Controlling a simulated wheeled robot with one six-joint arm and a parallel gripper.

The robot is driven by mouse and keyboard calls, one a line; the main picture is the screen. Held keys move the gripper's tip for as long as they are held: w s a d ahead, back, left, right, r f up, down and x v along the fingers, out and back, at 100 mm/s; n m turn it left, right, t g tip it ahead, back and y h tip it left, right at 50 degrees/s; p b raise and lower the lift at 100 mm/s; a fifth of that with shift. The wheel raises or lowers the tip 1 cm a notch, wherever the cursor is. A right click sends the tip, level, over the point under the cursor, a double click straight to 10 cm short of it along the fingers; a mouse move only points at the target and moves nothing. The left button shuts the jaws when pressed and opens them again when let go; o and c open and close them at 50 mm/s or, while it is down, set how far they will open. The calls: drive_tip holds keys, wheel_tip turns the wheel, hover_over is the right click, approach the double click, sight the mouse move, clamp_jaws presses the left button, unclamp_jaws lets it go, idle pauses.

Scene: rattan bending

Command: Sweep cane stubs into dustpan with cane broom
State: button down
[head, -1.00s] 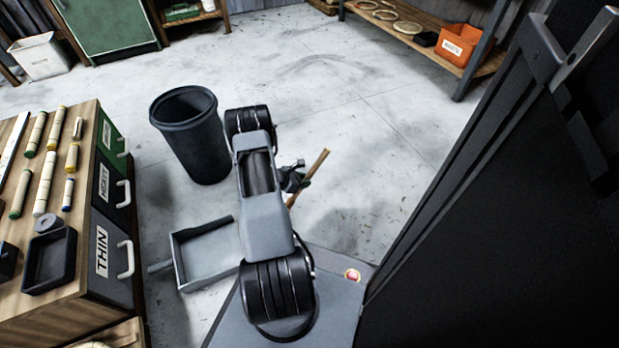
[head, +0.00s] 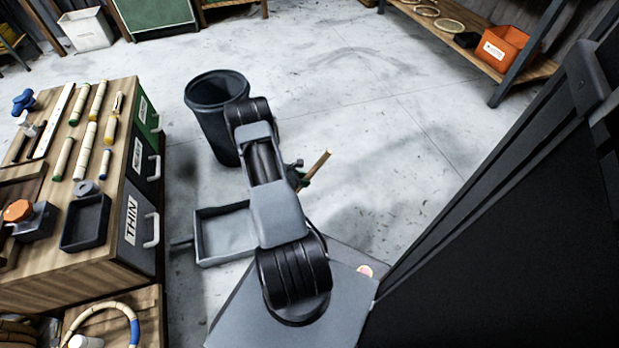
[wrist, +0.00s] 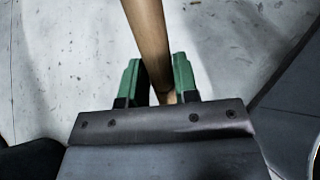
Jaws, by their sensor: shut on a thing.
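The broom shows as a wooden handle (head: 318,166) poking out to the right of my arm in the head view. In the wrist view the handle (wrist: 148,38) runs up between the green fingers of my gripper (wrist: 158,82), which is shut on it. The broom's sweeping end is hidden in both views. The grey dustpan (head: 222,238) lies on the floor left of my arm, partly hidden by it; its visible inside looks empty. Small dark specks lie on the floor in the wrist view, but I cannot tell whether they are cane stubs.
A dark bin (head: 212,125) stands behind the dustpan. At the left is a wooden bench with labelled drawers (head: 133,215) and several cane pieces on top. A shelf with an orange box (head: 500,52) stands at the back right. The floor between bin and shelf is clear.

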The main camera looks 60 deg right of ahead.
drive_tip(key=w+a, duration=0.1)
drive_tip(key=w+a+r+p, duration=0.1)
drive_tip(key=w+a, duration=0.1)
drive_tip(key=shift+w+a, duration=0.2)
drive_tip(key=shift+a, duration=0.1)
drive_tip(key=shift+w+a+b, duration=0.55)
drive_tip(key=shift+w+a, duration=2.45)
drive_tip(key=shift+a, duration=0.1)
wheel_tip(320, 180, up, 7)
drive_tip(key=s+d+p, duration=0.1)
drive_tip(key=p, duration=0.4)
drive_tip(key=shift+s+d+f, duration=0.15)
drive_tip(key=shift+d, duration=0.05)
